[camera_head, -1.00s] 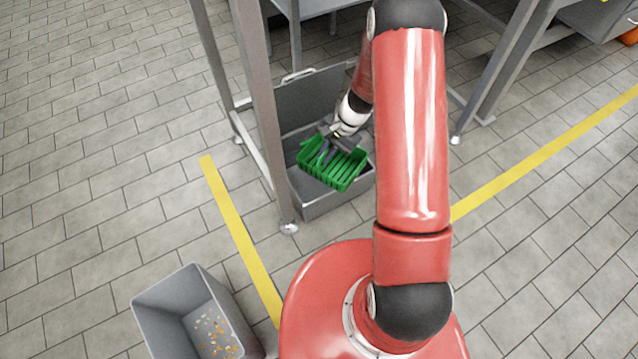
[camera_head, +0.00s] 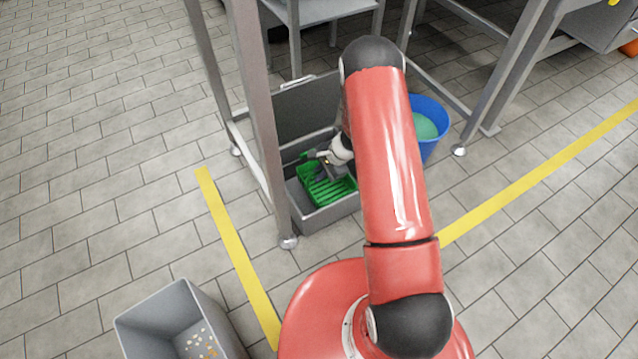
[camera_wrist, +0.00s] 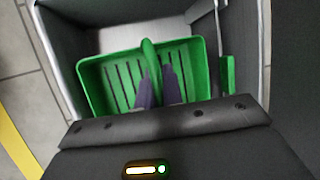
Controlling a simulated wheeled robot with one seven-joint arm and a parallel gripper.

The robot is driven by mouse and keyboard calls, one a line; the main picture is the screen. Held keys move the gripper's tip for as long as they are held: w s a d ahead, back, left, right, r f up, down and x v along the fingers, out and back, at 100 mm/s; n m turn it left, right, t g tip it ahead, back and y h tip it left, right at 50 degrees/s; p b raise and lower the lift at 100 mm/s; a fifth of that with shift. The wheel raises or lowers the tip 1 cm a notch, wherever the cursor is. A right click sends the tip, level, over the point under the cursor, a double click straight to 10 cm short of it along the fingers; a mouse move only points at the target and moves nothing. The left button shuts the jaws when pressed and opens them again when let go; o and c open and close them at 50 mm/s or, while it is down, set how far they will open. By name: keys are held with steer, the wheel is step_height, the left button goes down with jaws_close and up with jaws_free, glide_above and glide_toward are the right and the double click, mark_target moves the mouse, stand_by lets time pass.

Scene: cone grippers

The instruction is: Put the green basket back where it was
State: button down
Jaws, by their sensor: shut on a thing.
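The green basket (camera_head: 328,190) is slotted and sits low inside a grey open crate (camera_head: 331,217) under the metal frame. It also shows in the wrist view (camera_wrist: 98,87), framed by the grey crate walls. My gripper (camera_head: 325,172) is over the basket. In the wrist view my gripper's two purple-grey fingers (camera_wrist: 158,88) are shut on the basket's green handle (camera_wrist: 150,58). Whether the basket rests on the crate floor cannot be told. Another green item (camera_wrist: 227,76) stands along the crate's right wall in the wrist view.
Metal legs (camera_head: 262,120) of the frame stand close beside the crate. A blue bucket (camera_head: 440,118) with something pale green in it stands to the right. A grey bin (camera_head: 150,330) with small bits inside is at the lower left. Yellow lines mark the floor.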

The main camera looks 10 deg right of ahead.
mark_target(313, 187)
steer(key=shift+f+b, duration=0.4)
steer(key=shift+f, duration=1.9)
steer(key=shift+f, duration=0.2)
steer(key=c, duration=1.5)
jaws_free()
steer(key=shift+r, duration=0.1)
steer(key=shift+c, duration=0.2)
